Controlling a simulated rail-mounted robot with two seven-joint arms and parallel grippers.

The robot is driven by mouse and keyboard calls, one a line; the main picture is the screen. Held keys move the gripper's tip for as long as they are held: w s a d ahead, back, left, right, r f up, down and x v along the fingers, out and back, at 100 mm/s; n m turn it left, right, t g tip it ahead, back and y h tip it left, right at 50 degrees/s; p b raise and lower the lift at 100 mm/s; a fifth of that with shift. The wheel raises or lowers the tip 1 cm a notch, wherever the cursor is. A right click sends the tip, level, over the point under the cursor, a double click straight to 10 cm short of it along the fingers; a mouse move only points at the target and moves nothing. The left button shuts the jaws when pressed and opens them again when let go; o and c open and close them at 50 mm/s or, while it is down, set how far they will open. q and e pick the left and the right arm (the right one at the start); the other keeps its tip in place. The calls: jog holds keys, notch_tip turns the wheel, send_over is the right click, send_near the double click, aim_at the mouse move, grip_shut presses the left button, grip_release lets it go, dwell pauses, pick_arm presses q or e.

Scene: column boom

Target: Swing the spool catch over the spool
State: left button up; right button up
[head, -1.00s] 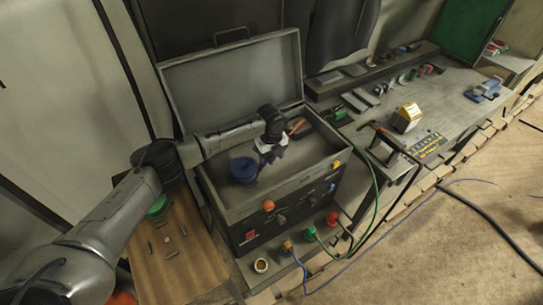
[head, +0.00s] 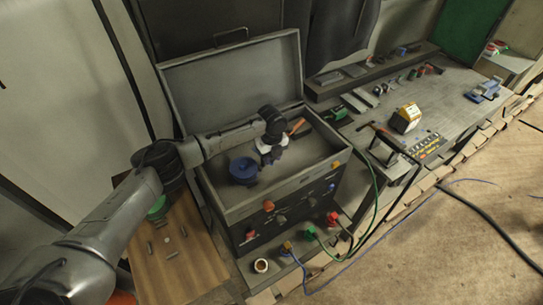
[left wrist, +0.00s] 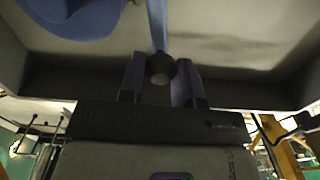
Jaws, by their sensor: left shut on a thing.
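The blue spool (head: 243,171) sits inside the open case, near its left end; part of it also shows at the top left of the left wrist view (left wrist: 75,15). The spool catch (left wrist: 157,25) is a narrow blue bar with a round knob at its near end. It runs beside the spool in the left wrist view, apart from it. My left gripper (left wrist: 160,80) is shut on the catch's knob, one finger on each side. In the head view my left gripper (head: 271,152) is inside the case, right of the spool. My right gripper is out of view.
The case (head: 290,193) has raised walls around the gripper, and its lid (head: 235,85) stands open behind. An orange-handled tool (head: 297,126) lies at the case's back right. A workbench (head: 455,100) with a yellow box (head: 405,118) stands to the right.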

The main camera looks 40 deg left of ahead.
pick_arm(q)
jog(key=shift+w+r+n+p, duration=0.15)
jog(key=shift+w+n+p, duration=0.15)
jog(key=shift+n+p, duration=0.5)
jog(key=shift+w+d+n+p, duration=0.1)
jog(key=shift+w+n+p, duration=0.25)
jog(key=shift+n+p, duration=0.35)
jog(key=n, duration=0.1)
jog(key=w+n, duration=0.1)
jog(key=n+p, duration=0.1)
jog(key=shift+w+a+n, duration=0.25)
jog(key=shift+n, duration=0.15)
jog(key=n, duration=0.1)
jog(key=w+n, duration=0.1)
jog(key=n, duration=0.1)
jog(key=a+n, duration=0.1)
jog(key=shift+w+n, duration=0.25)
jog(key=shift+n, duration=0.05)
jog(key=n, duration=0.1)
jog(key=a+n, duration=0.1)
jog(key=shift+w+n, duration=0.35)
jog(key=shift+n, duration=0.05)
jog(key=shift+w+a+n+b, duration=0.1)
jog(key=shift+a+n+b, duration=0.25)
jog(key=shift+n, duration=0.45)
